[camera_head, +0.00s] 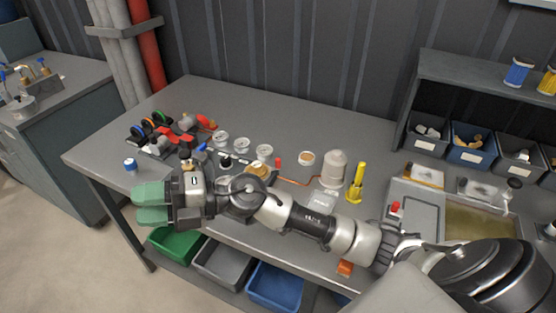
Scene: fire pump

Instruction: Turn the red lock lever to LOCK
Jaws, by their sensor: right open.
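The fire pump assembly (190,140) stands on the left part of the grey workbench. Red lever-like parts (165,138) show among its metal fittings; they are small, and I cannot tell which is the lock lever or read a LOCK mark. My right gripper (149,205) comes in from the right and points left, with its two green fingertips apart and nothing seen between them. It is at the front left of the bench, nearer to me than the red parts and apart from them. My right wrist and hand hide part of the assembly's front. My left gripper is not in view.
Several round gauges (242,145) stand right of the red parts. A blue-and-white cap (130,164) lies at the bench's left. A beige cylinder (334,168) and a yellow part (356,182) stand farther right. Green (176,243) and blue (274,286) bins sit below the front edge.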

